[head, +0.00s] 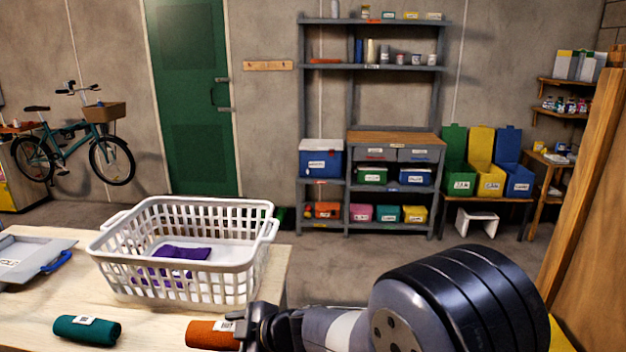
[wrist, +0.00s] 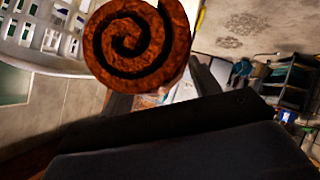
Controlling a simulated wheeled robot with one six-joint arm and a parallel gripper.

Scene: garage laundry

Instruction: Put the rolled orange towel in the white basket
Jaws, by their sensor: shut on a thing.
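The rolled orange towel (head: 208,334) is at the front edge of the table, low in the head view, with a white tag on it. My gripper (head: 243,328) is shut on its right end. In the wrist view the towel's spiral end (wrist: 138,45) fills the top middle, between the fingers. Whether the towel touches the table is hard to tell. The white basket (head: 190,283) stands on the table behind the towel, upright and open at the top. A purple cloth (head: 182,254) lies inside it.
A rolled teal towel (head: 87,329) with a tag lies on the table (head: 40,318), left of the orange one. A grey tray-like item with a blue handle (head: 32,257) is at the table's left. A wooden post (head: 585,190) rises at the right.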

